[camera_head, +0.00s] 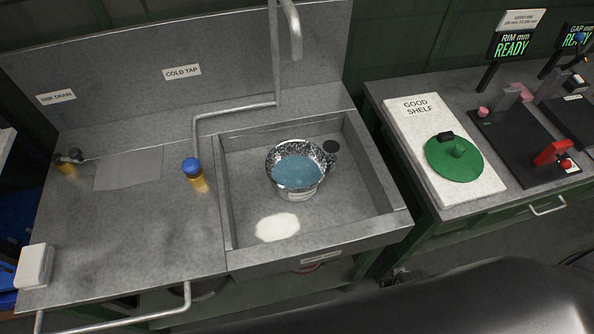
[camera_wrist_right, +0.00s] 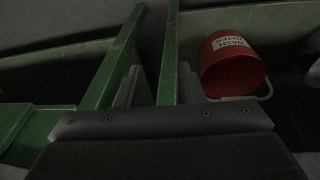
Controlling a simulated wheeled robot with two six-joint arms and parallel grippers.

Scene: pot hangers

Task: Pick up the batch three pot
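A speckled black-and-white pot (camera_head: 296,186) stands in the sink basin. It holds blue liquid, has a handle on its right side and a pale label low on its front; I cannot read the label. My right gripper (camera_wrist_right: 158,82) shows only in the right wrist view, with its two grey fingers apart and nothing between them. It faces green frame bars and is away from the pot. My left gripper is not in view.
The sink (camera_head: 232,205) has a drain at the back right and a white patch at the front. A tap spout (camera_head: 293,35) overhangs its back. The good shelf (camera_head: 415,135) holds a green lid (camera_head: 470,165). A red bucket (camera_wrist_right: 232,75) is below.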

